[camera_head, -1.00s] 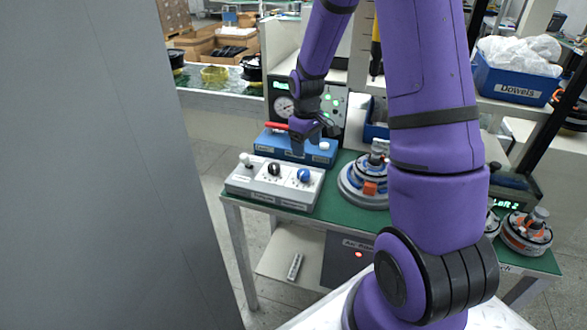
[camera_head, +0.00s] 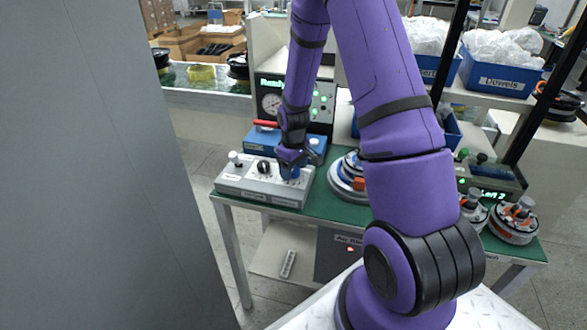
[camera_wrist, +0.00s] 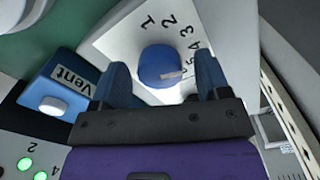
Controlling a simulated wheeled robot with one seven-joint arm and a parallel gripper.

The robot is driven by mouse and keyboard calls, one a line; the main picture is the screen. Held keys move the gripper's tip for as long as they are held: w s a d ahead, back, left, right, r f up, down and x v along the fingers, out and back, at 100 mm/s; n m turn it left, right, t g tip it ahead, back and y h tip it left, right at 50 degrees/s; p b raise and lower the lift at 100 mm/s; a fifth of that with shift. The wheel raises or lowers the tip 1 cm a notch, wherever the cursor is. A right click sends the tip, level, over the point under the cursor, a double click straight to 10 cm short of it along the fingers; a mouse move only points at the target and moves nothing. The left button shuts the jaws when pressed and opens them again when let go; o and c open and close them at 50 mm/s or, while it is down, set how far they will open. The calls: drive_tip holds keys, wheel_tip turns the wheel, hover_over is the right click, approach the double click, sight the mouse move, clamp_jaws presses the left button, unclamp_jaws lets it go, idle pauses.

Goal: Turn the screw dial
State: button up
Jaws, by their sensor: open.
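The grey control box (camera_head: 232,183) stands on the green bench. It carries a white-knobbed lever (camera_head: 235,158), a black dial (camera_head: 264,166) and a blue dial at its right end. In the wrist view the blue dial (camera_wrist: 160,68) is a round knob with a pale pointer mark, ringed by printed numbers from 1 upward. My gripper (camera_wrist: 162,82) is open, with one blue finger on either side of the blue dial's near part. I cannot tell whether the fingers touch it. In the head view my gripper (camera_head: 291,172) is over the blue dial and mostly hides it.
A blue box (camera_head: 314,146) with a red handle stands behind; its Vent button (camera_wrist: 54,106) is close to my gripper in the wrist view. A round motor assembly (camera_head: 345,180) is to the right.

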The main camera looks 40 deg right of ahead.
drive_tip(key=c, duration=0.9)
